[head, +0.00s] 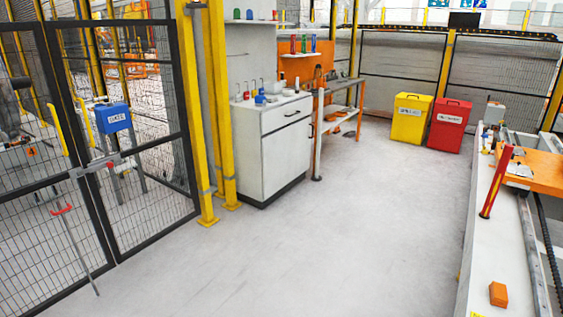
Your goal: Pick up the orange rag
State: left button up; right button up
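A small orange item (498,294), shaped like a folded rag or a block, lies on the pale ledge (482,245) at the lower right. I cannot tell its material for sure, but nothing covers it. No other orange cloth is clear to see. Neither of my grippers is in the head view.
Open grey floor (330,240) fills the middle. A mesh fence (150,130) with yellow posts stands left, beside a white cabinet (270,150) and a workbench (340,100). Yellow (410,120) and red (449,127) bins stand at the back. An orange plate (540,172) is at right.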

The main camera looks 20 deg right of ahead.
aim_at(498, 293)
jog(key=i+z, duration=0.4)
jog(key=i+j+z, duration=0.3)
jog(key=i+z, duration=0.15)
jog(key=i, duration=0.15)
jog(key=i+l+z, duration=0.15)
jog(key=i+z, duration=0.15)
jog(key=z, duration=0.15)
jog(key=i+z, duration=0.6)
jog(key=z, duration=0.25)
jog(key=i+j+z, duration=0.2)
jog(key=z, duration=0.2)
jog(key=i+j+z, duration=0.3)
jog(key=z, duration=0.15)
